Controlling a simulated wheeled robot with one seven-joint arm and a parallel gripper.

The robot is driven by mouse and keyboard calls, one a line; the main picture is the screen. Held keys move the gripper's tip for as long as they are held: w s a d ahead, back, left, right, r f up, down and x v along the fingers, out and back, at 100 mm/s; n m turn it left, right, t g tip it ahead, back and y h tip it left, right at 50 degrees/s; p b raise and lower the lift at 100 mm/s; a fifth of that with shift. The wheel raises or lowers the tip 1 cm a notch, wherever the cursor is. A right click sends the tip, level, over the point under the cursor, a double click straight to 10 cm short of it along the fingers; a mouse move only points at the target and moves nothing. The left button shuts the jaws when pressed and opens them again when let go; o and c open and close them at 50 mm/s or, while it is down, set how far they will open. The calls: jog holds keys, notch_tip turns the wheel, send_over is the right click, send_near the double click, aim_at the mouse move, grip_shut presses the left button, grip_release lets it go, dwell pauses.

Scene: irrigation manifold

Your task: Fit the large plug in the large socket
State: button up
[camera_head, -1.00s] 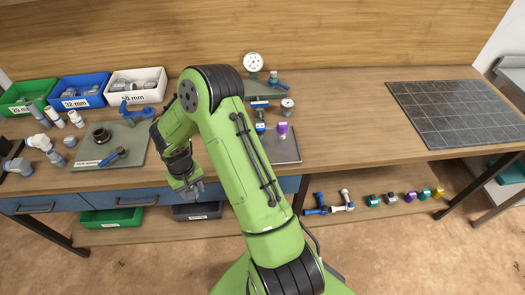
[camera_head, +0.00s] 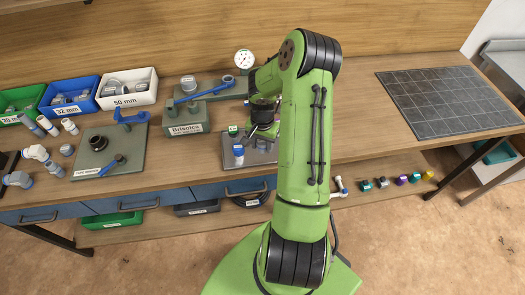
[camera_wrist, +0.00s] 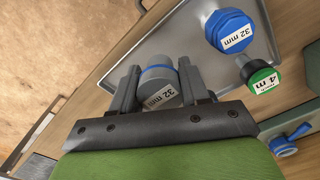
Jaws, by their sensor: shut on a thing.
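In the wrist view, a grey cylinder with a blue band and a "32 mm" label (camera_wrist: 158,90) sits between the fingers of my gripper (camera_wrist: 158,68), which is shut on it. I cannot tell whether it is the large plug. Beside it on a metal tray (camera_wrist: 185,55) stand a blue-capped piece marked "32 mm" (camera_wrist: 231,31) and a green-capped piece (camera_wrist: 262,79). In the head view, my gripper is over the tray (camera_head: 262,156), partly hidden by my arm. I cannot tell which thing is the large socket.
Green, blue and white bins (camera_head: 128,88) line the back left. A dark tiled mat (camera_head: 450,105) lies clear at right. A round gauge (camera_head: 244,58) stands behind.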

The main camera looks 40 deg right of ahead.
aim_at(262, 157)
jog(key=f, duration=0.4)
jog(key=shift+w+f, duration=0.3)
jog(key=shift+w, duration=0.05)
jog(key=shift+s, duration=0.1)
jog(key=shift+s, duration=0.1)
jog(key=shift+f, duration=0.1)
jog(key=o, duration=0.8)
